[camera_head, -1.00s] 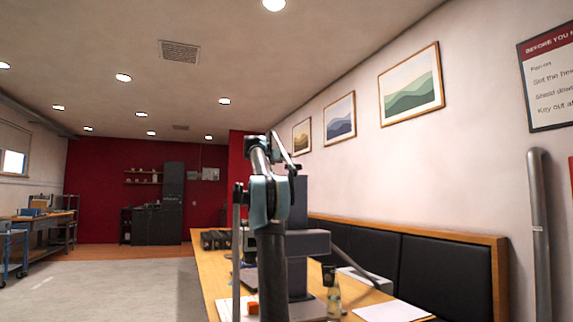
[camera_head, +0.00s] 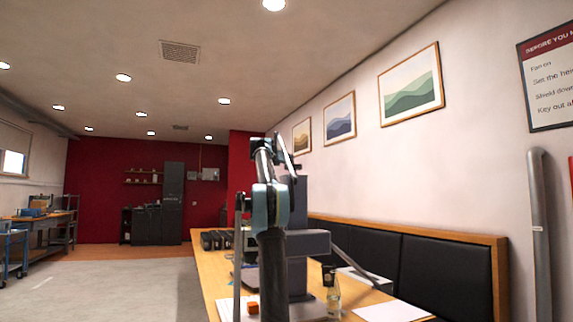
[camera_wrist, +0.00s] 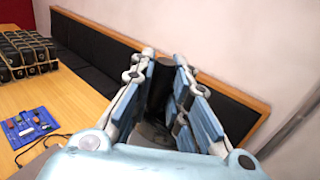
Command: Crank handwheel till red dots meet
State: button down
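The laser marker, a dark grey machine with an upright column and a horizontal head (camera_head: 308,243), stands on the table behind my arm in the head view. My gripper (camera_head: 287,155) is beside the top of the column there, seen small. In the wrist view, my gripper's light blue fingers (camera_wrist: 166,85) are apart, with a dark rounded upright part (camera_wrist: 161,92) between them. I cannot tell whether the fingers press on it or whether it is the handwheel's handle. The handwheel's rim and the red dots cannot be made out in either view.
The wooden table (camera_head: 212,275) carries a bottle (camera_head: 333,298), a white sheet (camera_head: 393,311) and a small orange block (camera_head: 252,307). The wrist view shows a blue board (camera_wrist: 28,128) and crated black cups (camera_wrist: 22,58). A black padded bench (camera_head: 430,268) runs along the wall.

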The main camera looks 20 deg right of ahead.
jog(key=shift+s+n+t+y, duration=0.15)
jog(key=shift+n+t+y, duration=0.35)
jog(key=shift+t, duration=0.1)
dwell(0.6)
jog(key=n+t+y, duration=0.2)
jog(key=shift+s+n+t+y, duration=0.3)
jog(key=shift+s+y, duration=0.1)
jog(key=n+y, duration=0.1)
jog(key=n+t+y, duration=0.1)
jog(key=y, duration=0.1)
jog(key=n+t+y, duration=0.1)
jog(key=shift+s+d+y, duration=0.25)
jog(key=shift+s+y, duration=0.15)
jog(key=n+y, duration=0.1)
jog(key=y, duration=0.1)
jog(key=n+t+y, duration=0.1)
jog(key=n+y, duration=0.2)
jog(key=y, duration=0.1)
jog(key=shift+s+d, duration=0.35)
jog(key=shift+s+d+n+g+y, duration=0.15)
jog(key=shift+n+y, duration=0.55)
jog(key=shift+y, duration=0.35)
jog(key=shift+d+n+g+y, duration=0.1)
jog(key=shift+n+y, duration=0.6)
jog(key=shift+y, duration=0.3)
jog(key=shift+s+d+n+g+y, duration=0.15)
jog(key=shift+n+y, duration=0.55)
jog(key=shift+y, duration=0.35)
jog(key=shift+n+y, duration=0.3)
jog(key=shift+y, duration=0.2)
